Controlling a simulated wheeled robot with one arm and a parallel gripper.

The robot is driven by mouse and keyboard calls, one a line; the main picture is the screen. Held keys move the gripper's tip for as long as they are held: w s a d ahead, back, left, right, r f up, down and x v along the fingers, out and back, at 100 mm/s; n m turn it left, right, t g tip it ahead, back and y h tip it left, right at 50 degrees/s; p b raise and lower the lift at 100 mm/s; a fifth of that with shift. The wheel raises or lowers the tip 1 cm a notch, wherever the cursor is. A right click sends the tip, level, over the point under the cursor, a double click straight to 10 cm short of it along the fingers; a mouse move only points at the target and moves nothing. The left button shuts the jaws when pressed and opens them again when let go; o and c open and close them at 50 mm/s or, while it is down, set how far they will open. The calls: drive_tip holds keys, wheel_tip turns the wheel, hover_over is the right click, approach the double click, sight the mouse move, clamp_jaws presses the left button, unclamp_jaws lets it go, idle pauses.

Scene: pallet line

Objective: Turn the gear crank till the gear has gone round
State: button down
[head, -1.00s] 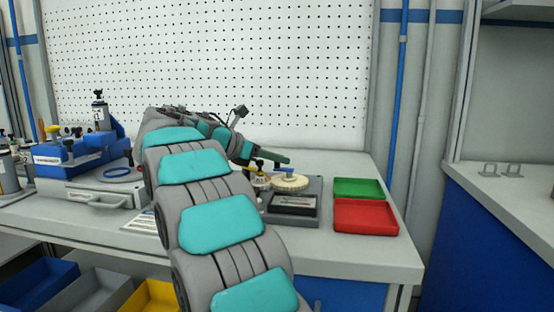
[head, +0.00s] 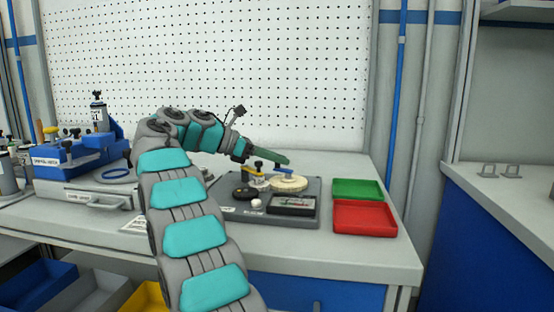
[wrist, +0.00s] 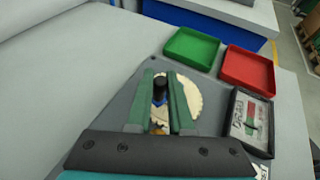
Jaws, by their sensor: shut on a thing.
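The cream gear (head: 287,184) lies flat on a grey base plate (head: 228,211) on the bench. Its toothed rim shows in the wrist view (wrist: 192,96), partly behind my fingers. A blue crank arm (head: 283,169) shows above the gear, under my fingertips. My gripper (head: 280,158) reaches in from the left with its green fingers over the gear. In the wrist view my gripper (wrist: 161,88) is shut on the upright black crank handle (wrist: 160,82), which stands between the fingers. The lower part of the crank is partly hidden by the fingers.
A framed gauge panel (head: 293,205) and a black knob (head: 245,193) are on the same plate. A yellow part stands left of the gear. A green tray (head: 358,189) and a red tray (head: 365,217) lie to the right. A pegboard rises behind.

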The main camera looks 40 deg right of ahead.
drive_tip(key=shift+d+r+g, duration=0.1)
drive_tip(key=shift+g, duration=0.2)
idle(0.5)
drive_tip(key=c, duration=0.8)
unclamp_jaws()
